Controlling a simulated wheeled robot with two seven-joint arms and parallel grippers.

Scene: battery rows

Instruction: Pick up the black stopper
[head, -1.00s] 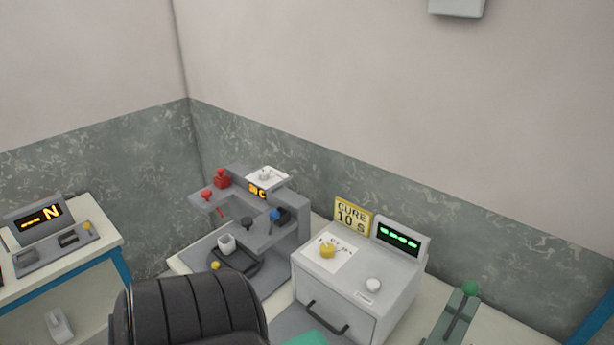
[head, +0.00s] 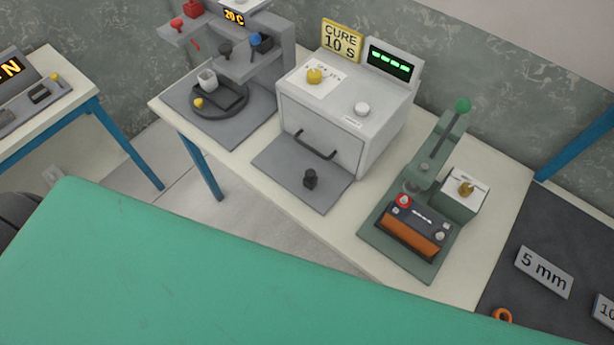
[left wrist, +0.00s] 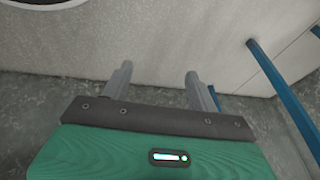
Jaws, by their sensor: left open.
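A small black stopper (head: 310,179) stands upright on the grey plate (head: 290,168) in front of the white curing box (head: 350,100). Nothing touches it. In the left wrist view my left gripper (left wrist: 158,78) is open and empty, with its two grey fingers apart over bare floor and wall. The stopper does not show in that view. My left gripper's fingers are not in the head view, and my right gripper is in neither view.
Left of the box stands a grey machine (head: 285,60) with a round black base. To the right are a green lever press (head: 440,150) with a black and orange battery (head: 415,228), and a dark mat (head: 580,235). My own green part covers the front.

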